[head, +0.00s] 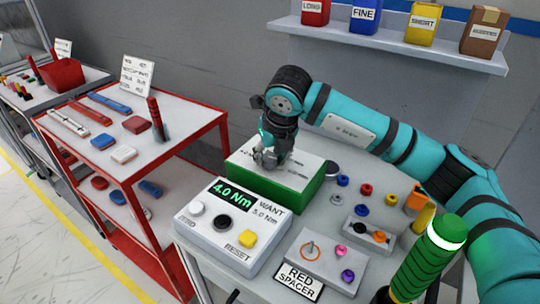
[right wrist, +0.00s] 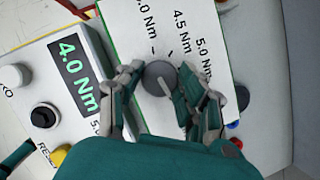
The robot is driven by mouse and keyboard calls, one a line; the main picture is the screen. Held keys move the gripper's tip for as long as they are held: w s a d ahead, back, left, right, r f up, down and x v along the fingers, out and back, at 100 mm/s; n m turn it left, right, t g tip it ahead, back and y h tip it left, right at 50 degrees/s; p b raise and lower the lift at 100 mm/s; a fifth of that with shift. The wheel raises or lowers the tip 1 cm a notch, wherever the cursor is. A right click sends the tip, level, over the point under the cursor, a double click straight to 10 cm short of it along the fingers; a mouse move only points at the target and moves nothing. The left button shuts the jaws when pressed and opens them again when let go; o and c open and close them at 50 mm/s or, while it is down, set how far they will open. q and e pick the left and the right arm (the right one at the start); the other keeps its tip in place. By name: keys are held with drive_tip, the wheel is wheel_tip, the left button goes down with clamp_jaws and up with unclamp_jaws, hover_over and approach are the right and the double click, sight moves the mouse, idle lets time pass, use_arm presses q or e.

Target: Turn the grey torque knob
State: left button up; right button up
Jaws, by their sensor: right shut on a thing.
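The grey torque knob (right wrist: 158,77) is round and sits on the white top of a green-sided box (head: 262,200). Printed marks 4.5 Nm and 5.0 Nm lie beside it; another label is cut off. My right gripper (right wrist: 160,80) comes down from above with its fingers on both sides of the knob, shut on it. In the head view the right gripper (head: 268,158) hides most of the knob. The display (head: 231,196) on the white panel (head: 228,252) reads 4.0 Nm, with WANT 5.0 Nm printed beside it.
The white panel carries a white, a black (head: 222,222) and a yellow button (head: 247,238). Right of the box are several coloured knobs (head: 365,189) and a RED SPACER tray (head: 325,262). A green striped pole (head: 428,258) stands front right. A red cart (head: 222,135) is left.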

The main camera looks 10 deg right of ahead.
drive_tip(key=shift+r, duration=0.1)
drive_tip(key=o, duration=1.1)
drive_tip(key=v, duration=1.2)
